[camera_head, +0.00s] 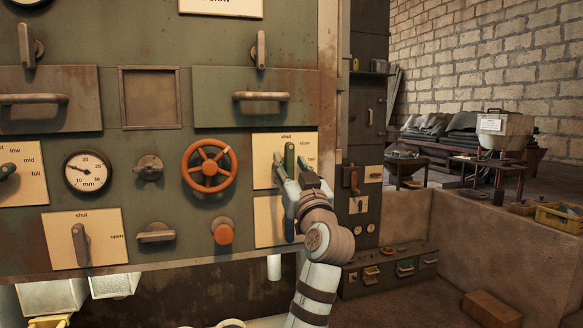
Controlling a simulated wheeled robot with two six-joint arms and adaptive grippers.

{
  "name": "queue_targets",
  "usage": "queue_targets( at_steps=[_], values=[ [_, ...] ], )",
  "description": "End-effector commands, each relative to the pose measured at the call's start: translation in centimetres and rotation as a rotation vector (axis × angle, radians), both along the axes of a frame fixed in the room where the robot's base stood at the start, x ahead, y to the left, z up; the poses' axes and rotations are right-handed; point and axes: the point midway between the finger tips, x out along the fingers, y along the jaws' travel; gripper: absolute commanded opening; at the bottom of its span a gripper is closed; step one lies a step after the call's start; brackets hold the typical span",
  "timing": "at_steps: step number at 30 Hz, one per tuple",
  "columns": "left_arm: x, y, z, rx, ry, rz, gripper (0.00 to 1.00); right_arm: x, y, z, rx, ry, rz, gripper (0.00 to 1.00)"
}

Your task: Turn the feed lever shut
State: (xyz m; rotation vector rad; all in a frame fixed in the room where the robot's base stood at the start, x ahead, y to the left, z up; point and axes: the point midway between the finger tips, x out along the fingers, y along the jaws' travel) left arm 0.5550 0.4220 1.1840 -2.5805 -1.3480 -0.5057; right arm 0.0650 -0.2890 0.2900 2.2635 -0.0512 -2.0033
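A green lever (289,157) stands nearly upright on a cream plate (264,145) marked "shut", "slow" and a third, partly covered word at the right of the machine panel. Its tip is just below "shut". No label naming it as the feed lever can be read. My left gripper (290,168) is at this lever, with its fingers apart on either side of it. Whether they touch it cannot be told. The lever's lower part and pivot are hidden behind the gripper. My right gripper is not in view.
An orange handwheel (209,166) is just left of the lever plate, with an orange knob (222,233) below. Another lever (81,245) has a "shut"/"open" plate at lower left. A dial gauge (87,172) is above it. A low wall (480,240) stands at right.

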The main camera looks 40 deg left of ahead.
Motion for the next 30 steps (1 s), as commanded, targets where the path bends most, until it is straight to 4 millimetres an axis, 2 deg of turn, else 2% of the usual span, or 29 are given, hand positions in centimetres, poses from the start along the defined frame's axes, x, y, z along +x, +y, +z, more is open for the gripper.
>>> queue_targets(
  at_steps=[5,8,18,21,30],
  values=[
    [0.0,-0.1,0.0,0.001,-0.001,0.000,0.37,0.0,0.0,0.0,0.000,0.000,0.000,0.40],
    [-0.4,-0.8,-0.3,0.001,-0.002,-0.003,0.37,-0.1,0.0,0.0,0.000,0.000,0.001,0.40],
    [-5.1,-7.3,-3.8,-0.005,0.000,-0.004,0.37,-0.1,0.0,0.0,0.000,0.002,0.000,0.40],
    [-6.0,-8.5,-4.3,-0.003,-0.001,-0.003,0.37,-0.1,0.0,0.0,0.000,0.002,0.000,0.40],
    [-6.5,-9.1,-4.6,0.000,0.000,0.001,0.37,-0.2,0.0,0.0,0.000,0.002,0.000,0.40]
  ],
)
